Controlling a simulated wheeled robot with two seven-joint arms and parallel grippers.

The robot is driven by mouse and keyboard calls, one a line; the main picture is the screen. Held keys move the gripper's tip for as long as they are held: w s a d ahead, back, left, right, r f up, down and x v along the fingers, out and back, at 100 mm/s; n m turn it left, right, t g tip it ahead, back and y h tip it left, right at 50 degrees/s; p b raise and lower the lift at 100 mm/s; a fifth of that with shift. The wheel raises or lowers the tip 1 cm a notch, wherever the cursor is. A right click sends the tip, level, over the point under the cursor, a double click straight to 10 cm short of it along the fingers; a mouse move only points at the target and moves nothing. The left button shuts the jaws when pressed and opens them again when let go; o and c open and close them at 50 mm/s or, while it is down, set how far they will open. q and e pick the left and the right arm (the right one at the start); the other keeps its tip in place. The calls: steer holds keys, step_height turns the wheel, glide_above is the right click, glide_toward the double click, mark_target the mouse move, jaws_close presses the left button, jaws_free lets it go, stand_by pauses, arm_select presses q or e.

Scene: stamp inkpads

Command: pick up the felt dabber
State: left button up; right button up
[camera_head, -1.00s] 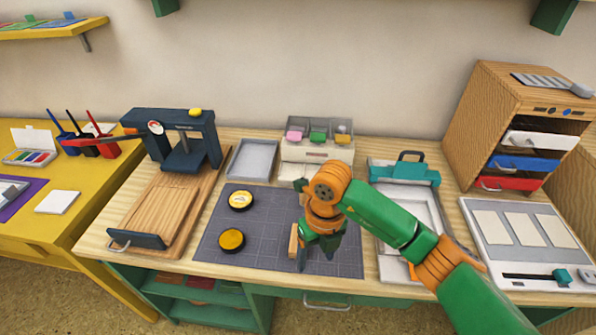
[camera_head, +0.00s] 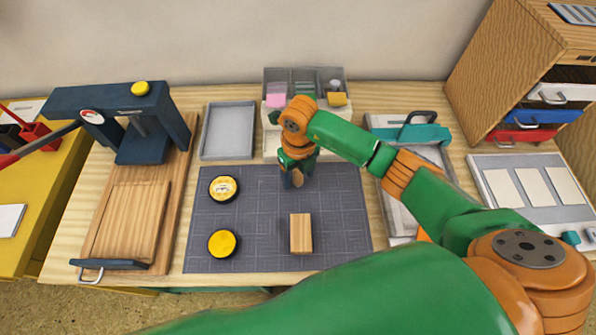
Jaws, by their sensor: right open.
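My right gripper (camera_head: 293,182) is open and points down over the back part of the dark grid mat (camera_head: 265,252), in front of the clear compartment box (camera_head: 270,73). A small tan patch shows at its fingertips; I cannot tell what it is. A wooden block (camera_head: 300,234) lies on the mat, apart from the gripper. The box holds a pink piece (camera_head: 275,96) and a yellow piece (camera_head: 336,98); my right wrist hides part of its middle. I cannot tell which thing is the felt dabber. My left gripper is not in view.
A press (camera_head: 140,190) stands at left and a grey tray (camera_head: 228,130) behind the mat. A teal-clamped frame (camera_head: 412,133) and a wooden drawer cabinet (camera_head: 497,65) are at right.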

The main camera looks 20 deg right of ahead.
steer(key=shift+w+f, duration=0.2)
steer(key=shift+f, duration=0.1)
steer(key=shift+s, duration=0.1)
jaws_close()
steer(key=shift+r, duration=0.2)
